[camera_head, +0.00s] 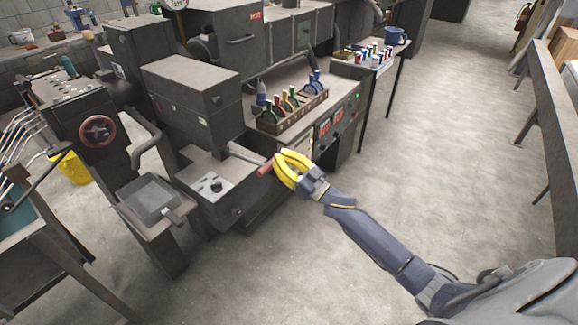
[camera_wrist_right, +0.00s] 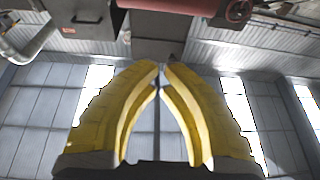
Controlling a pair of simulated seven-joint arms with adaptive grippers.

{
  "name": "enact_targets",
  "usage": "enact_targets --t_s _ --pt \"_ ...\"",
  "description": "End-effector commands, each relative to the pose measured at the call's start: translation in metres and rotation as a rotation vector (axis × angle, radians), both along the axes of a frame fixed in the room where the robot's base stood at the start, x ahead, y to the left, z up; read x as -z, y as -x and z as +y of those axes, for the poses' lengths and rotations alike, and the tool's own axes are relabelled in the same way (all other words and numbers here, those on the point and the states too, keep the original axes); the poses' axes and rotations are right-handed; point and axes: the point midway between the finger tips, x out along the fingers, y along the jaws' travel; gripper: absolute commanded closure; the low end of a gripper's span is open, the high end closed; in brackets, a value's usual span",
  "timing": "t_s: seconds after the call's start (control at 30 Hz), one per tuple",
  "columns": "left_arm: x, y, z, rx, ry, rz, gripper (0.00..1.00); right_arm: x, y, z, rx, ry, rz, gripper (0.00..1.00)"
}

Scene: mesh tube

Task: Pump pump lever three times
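The pump lever (camera_head: 244,157) is a thin dark rod with a reddish handle, sticking out from the grey machine toward the right. My right gripper (camera_head: 277,164) has yellow fingers and is at the outer end of this handle. In the right wrist view its fingertips (camera_wrist_right: 161,65) nearly meet, with only a thin gap and nothing seen between them. A reddish cylinder (camera_wrist_right: 187,6), seemingly the lever handle, crosses the top of that view, above the fingers. Whether the fingers touch the handle is unclear. My left gripper is out of view.
A grey pump-side box (camera_head: 215,188) with a small knob sits below the lever. A bench behind holds a wooden rack (camera_head: 290,112) of coloured-handled tools. A machine with a red handwheel (camera_head: 98,131) stands left. The floor (camera_head: 430,150) to the right is open.

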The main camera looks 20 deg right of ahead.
Motion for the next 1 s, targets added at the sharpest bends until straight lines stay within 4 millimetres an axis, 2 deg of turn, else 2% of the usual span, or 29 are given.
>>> enact_targets --t_s 0.23,0.3,0.53,1.0 --pt "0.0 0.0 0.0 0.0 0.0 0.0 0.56 -0.015 -0.035 0.021 0.0 0.0 -0.002 1.0" --pt "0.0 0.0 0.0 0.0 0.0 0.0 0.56 -0.001 -0.033 0.02 0.001 -0.001 0.004 1.0" --pt "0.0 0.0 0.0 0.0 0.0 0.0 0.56 0.019 -0.033 0.02 0.001 -0.001 0.002 1.0" --pt "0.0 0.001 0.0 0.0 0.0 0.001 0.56 0.027 -0.033 0.02 0.0 0.001 0.0 1.0"
